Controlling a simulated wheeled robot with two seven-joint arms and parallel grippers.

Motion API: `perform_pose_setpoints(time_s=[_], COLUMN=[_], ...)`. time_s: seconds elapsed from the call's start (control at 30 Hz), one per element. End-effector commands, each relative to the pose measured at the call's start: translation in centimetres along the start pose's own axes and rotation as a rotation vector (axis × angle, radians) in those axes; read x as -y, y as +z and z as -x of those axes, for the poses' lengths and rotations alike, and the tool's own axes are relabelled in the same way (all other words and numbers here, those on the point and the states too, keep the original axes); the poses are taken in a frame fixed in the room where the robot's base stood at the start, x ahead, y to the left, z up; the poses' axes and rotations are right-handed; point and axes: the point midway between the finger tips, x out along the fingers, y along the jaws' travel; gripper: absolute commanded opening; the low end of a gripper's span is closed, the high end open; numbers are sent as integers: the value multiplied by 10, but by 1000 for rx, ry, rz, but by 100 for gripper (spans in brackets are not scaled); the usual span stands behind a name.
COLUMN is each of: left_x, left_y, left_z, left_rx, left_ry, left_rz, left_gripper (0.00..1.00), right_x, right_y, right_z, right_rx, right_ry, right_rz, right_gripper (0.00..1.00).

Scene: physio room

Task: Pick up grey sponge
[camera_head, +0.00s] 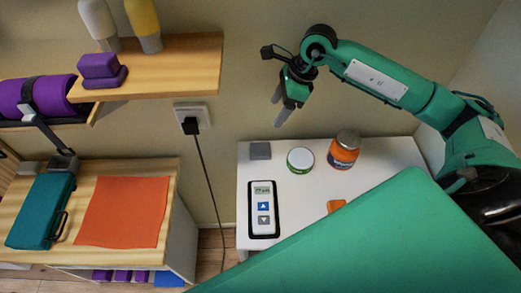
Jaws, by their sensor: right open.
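The grey sponge (260,150) is a small dark grey block lying near the back left corner of the white table (312,221). My right gripper (283,112) is above the back of the table, higher than the sponge and a little to its right in the picture. My left gripper is not in view.
A green-rimmed round tin (300,160), an orange jar (343,150), a white handset (263,209) and an orange item (335,206) share the table. A wooden shelf (170,68) and a cable (208,180) are to the left.

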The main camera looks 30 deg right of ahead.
Motion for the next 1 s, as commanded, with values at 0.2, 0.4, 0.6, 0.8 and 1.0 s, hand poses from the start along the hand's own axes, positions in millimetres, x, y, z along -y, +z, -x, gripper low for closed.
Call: perform_pose_setpoints(time_s=[0.2, 0.4, 0.6, 0.8, 1.0], left_x=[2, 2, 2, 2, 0], left_y=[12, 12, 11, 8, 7], left_z=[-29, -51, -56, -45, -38], left_rx=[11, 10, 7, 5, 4], left_ry=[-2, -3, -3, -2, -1], left_rz=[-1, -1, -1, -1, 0], left_gripper=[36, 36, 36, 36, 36], right_x=[0, 0, 0, -1, 0], right_y=[-11, -20, -22, -21, -20], right_z=[-28, -47, -56, -87, -123], right_rx=[0, 0, 0, 0, 2], right_ry=[0, 0, 1, 6, 4], right_rz=[0, 0, 0, -2, -1], right_gripper=[69, 69, 69, 69, 69])
